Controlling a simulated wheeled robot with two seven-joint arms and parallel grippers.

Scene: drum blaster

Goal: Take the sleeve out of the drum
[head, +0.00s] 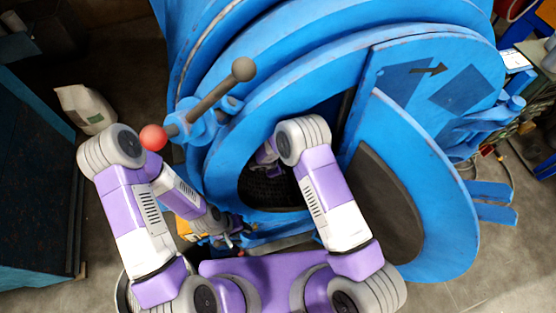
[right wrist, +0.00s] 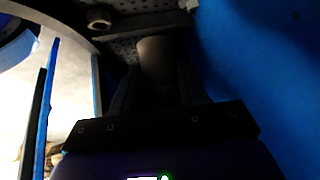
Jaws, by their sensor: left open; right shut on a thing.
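The blue drum blaster (head: 290,75) fills the middle of the head view, with its round opening facing me and its dark drum (head: 275,192) showing inside. My right arm reaches into the opening; its fingers are hidden there. In the right wrist view my right gripper (right wrist: 156,84) is shut on a dull brown-grey cylinder, the sleeve (right wrist: 158,52), whose far end points at the perforated drum wall (right wrist: 150,25). I cannot tell whether it touches that wall. My left gripper (head: 238,236) is open and low, in front of the machine below the opening.
The round blue door (head: 445,225) stands open at the right of the opening. A lever with a red ball (head: 153,137) juts out at the left. A small grey ring-like part (right wrist: 98,20) is near the drum wall. A white sack (head: 85,108) stands on the floor at left.

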